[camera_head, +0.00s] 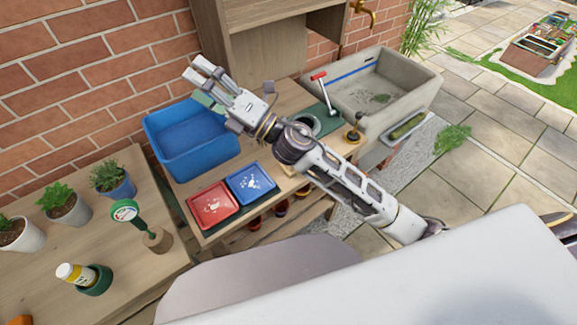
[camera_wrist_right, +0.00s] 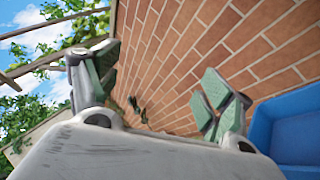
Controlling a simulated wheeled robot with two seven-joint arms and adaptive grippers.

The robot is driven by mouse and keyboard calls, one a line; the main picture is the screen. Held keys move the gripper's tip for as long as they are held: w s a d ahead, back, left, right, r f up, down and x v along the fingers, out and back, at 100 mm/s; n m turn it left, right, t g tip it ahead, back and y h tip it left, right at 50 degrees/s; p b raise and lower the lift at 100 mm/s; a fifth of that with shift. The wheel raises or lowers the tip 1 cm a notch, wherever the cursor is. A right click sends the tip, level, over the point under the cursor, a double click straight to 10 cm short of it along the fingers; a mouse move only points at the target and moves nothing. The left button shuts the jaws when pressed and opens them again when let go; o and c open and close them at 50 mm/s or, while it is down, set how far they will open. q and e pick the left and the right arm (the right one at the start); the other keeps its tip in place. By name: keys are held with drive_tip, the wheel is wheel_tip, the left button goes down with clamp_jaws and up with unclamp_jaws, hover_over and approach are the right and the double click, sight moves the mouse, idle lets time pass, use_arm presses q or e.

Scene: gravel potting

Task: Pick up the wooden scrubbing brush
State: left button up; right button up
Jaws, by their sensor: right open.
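I cannot clearly make out the wooden scrubbing brush in either view. A pale wooden piece (camera_head: 288,170) shows partly beside my right forearm on the wooden bench (camera_head: 187,187), but I cannot tell if it is the brush. My right gripper (camera_head: 203,80) is raised above the bench near the blue tub, with its fingers towards the brick wall. In the right wrist view the gripper (camera_wrist_right: 155,95) is open, with its green pads apart and nothing between them. My right arm hides part of the bench. My left gripper is not in view.
The blue tub (camera_head: 190,135) stands at the bench's back left. A red tray (camera_head: 212,205) and a blue tray (camera_head: 251,183) lie at the front. A red-handled press (camera_head: 327,95) and a stone sink (camera_head: 420,72) are to the right. Potted plants (camera_head: 68,205) stand on the left table.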

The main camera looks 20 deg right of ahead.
drive_tip(key=s+a+f+n+g+y, duration=0.1)
drive_tip(key=s+a+f+n+g, duration=0.5)
drive_tip(key=n+g, duration=0.8)
wheel_tip(320, 180, down, 10)
drive_tip(key=s+d+n+g+h, duration=0.1)
drive_tip(key=n+g+h, duration=0.1)
drive_tip(key=n+h, duration=0.55)
drive_tip(key=w+d+f+n+h, duration=0.1)
drive_tip(key=d+h, duration=0.3)
drive_tip(key=d, duration=0.4)
drive_tip(key=w+d+f+n+h, duration=0.1)
drive_tip(key=w+d+f+h, duration=0.2)
drive_tip(key=d, duration=0.5)
drive_tip(key=w+d+f+n+t+h, duration=0.1)
drive_tip(key=w+d+f+h, duration=0.2)
drive_tip(key=d, duration=0.5)
drive_tip(key=shift+w+n+h, duration=0.35)
drive_tip(key=shift+w+h, duration=0.3)
drive_tip(key=shift+h, duration=0.2)
drive_tip(key=shift+a, duration=0.1)
